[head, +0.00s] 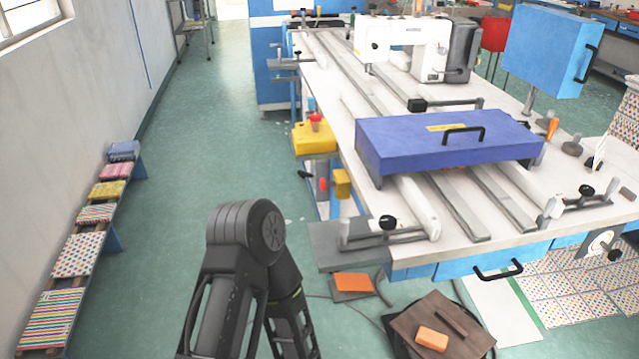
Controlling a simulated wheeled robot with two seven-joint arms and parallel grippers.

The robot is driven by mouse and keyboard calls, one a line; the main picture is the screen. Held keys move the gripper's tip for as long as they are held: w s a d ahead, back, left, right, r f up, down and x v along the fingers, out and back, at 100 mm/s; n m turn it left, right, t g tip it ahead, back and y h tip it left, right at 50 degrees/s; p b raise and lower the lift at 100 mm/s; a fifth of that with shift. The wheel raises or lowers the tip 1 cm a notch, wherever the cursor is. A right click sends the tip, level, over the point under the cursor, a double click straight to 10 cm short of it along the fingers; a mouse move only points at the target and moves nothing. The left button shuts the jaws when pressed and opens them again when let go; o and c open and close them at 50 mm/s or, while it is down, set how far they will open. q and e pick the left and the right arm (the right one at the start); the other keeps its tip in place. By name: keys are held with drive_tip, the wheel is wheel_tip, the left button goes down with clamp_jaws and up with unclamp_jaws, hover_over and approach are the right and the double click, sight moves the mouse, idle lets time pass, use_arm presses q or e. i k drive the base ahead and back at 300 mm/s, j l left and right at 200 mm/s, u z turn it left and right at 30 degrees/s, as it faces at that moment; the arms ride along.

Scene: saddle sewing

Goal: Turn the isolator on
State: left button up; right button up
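A yellow box (315,138) with a red knob (315,121) on top is mounted at the left side of the work table. It looks like the isolator, but I cannot be sure. Below it, on the table's side, are a small red part (323,184) and a yellow block (341,184). The knob's on or off position is too small to read. One black arm of mine rises at the bottom centre, bent at its elbow, in front of the table's near left corner. Its gripper is out of the picture, and so is my other gripper.
The long table (400,262) carries a blue-purple case (440,145), rails and a white sewing machine (415,45). A blue box (548,50) stands on a post at right. A low bench of patterned pads (80,255) lines the left wall. Green floor (200,160) between is clear.

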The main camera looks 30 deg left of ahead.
sight(314, 118)
drive_tip(key=k, duration=0.65)
drive_tip(key=z, duration=1.15)
drive_tip(key=i+j, duration=0.1)
drive_tip(key=j, duration=1.55)
drive_tip(key=i+j, duration=0.1)
drive_tip(key=j, duration=1.55)
drive_tip(key=k+u, duration=0.1)
drive_tip(key=i+z, duration=0.15)
